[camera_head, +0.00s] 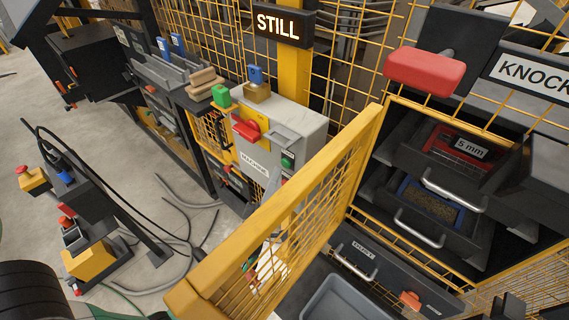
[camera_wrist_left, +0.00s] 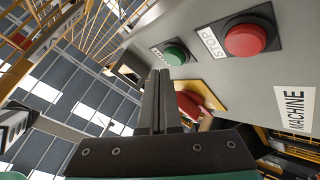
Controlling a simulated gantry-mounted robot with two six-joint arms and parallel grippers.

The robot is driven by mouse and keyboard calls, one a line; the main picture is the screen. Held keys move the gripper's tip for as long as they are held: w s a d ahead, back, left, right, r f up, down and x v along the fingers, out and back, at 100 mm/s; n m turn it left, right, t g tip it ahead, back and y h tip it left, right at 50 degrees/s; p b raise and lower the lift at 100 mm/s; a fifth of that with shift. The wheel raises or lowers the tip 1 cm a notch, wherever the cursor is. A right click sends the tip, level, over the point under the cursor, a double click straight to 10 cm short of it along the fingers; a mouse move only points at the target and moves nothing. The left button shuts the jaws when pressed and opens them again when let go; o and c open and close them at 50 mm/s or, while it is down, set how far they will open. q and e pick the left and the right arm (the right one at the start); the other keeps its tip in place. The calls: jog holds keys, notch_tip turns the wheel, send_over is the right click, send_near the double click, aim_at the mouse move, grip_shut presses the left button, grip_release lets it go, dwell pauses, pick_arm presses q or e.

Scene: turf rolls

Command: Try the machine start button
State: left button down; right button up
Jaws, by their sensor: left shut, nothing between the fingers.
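The grey machine control box (camera_head: 300,123) carries a green start button (camera_head: 287,160), a red rotary switch (camera_head: 247,130) on a yellow plate and a MACHINE label. In the left wrist view the green start button (camera_wrist_left: 175,54) sits beside a red STOP button (camera_wrist_left: 246,39), with the red switch (camera_wrist_left: 192,104) lower down. My left gripper (camera_wrist_left: 161,73) is shut and empty, its tips close to the green button. I cannot tell whether they touch it. In the head view my left gripper (camera_head: 271,184) shows only partly, behind the yellow mesh gate. My right gripper is not seen.
A lit STILL sign (camera_head: 281,24) hangs on a yellow post. The yellow mesh gate (camera_head: 290,215) stands in front of the box. Drawers (camera_head: 445,150) and a large red button (camera_head: 425,71) are at the right. Cables lie on the floor at left.

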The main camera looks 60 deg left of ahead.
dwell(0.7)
pick_arm(q)
jog(key=shift+w+a+b, duration=0.2)
jog(key=shift+w+b, duration=0.15)
jog(key=shift+w, duration=0.05)
jog(key=shift+w+a+b, duration=0.15)
jog(key=shift+w+b, duration=0.2)
jog(key=shift+w, duration=0.05)
dwell(0.5)
jog(key=shift+s, duration=0.15)
jog(key=shift+s+d, duration=0.35)
jog(key=shift+s, duration=0.3)
jog(key=shift+p, duration=0.3)
jog(key=s, duration=0.1)
jog(key=s+d, duration=0.1)
jog(key=s, duration=0.1)
jog(key=s+p, duration=0.1)
jog(key=shift+s+d, duration=0.3)
jog(key=shift+d, duration=0.1)
